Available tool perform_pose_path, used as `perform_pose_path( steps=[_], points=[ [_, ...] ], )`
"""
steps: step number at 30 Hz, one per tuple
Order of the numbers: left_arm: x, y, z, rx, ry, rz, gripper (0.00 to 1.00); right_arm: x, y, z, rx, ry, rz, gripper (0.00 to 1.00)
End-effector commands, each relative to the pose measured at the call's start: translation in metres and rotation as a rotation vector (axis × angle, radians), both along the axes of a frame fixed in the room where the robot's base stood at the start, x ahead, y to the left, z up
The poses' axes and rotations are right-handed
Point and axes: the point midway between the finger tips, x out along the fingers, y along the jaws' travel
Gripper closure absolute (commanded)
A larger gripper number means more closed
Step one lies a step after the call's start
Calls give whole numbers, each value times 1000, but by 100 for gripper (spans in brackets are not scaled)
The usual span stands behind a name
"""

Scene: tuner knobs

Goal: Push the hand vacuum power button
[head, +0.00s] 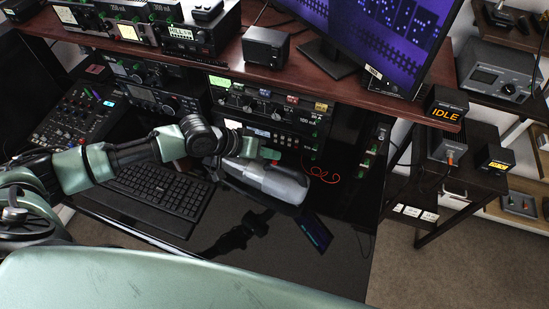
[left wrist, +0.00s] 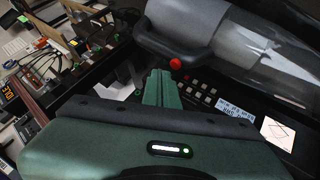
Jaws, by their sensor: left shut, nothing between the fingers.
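The hand vacuum (head: 272,180) is grey and white and lies on the dark desk. In the left wrist view the vacuum (left wrist: 225,40) fills the upper right, with a dark handle loop and a clear front part. Its round red button (left wrist: 175,64) shows just beyond my fingertips. My left gripper (head: 268,155) is at the far side of the vacuum. In the left wrist view the left gripper (left wrist: 159,74) is shut and empty, with its green fingers together close to the red button. I cannot tell whether they touch it. My right gripper is not in view.
A black keyboard (head: 160,192) lies left of the vacuum. Radio units (head: 265,100) with knobs stand behind it under a wooden shelf (head: 350,100). A red cable (head: 322,175) lies to its right. The desk front (head: 290,260) has a clear dark area.

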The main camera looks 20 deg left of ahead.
Motion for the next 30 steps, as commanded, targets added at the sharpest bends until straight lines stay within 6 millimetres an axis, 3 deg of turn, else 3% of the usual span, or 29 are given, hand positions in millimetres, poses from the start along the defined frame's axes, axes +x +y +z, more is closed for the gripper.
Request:
perform_pose_path(
  steps=[8,25,30],
  points=[
    [0,0,1,-1,0,-1,100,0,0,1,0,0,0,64],
    [0,0,56,0,-1,-1,100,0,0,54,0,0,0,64],
    [0,0,61,0,-1,-1,100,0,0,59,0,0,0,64]
  ],
)
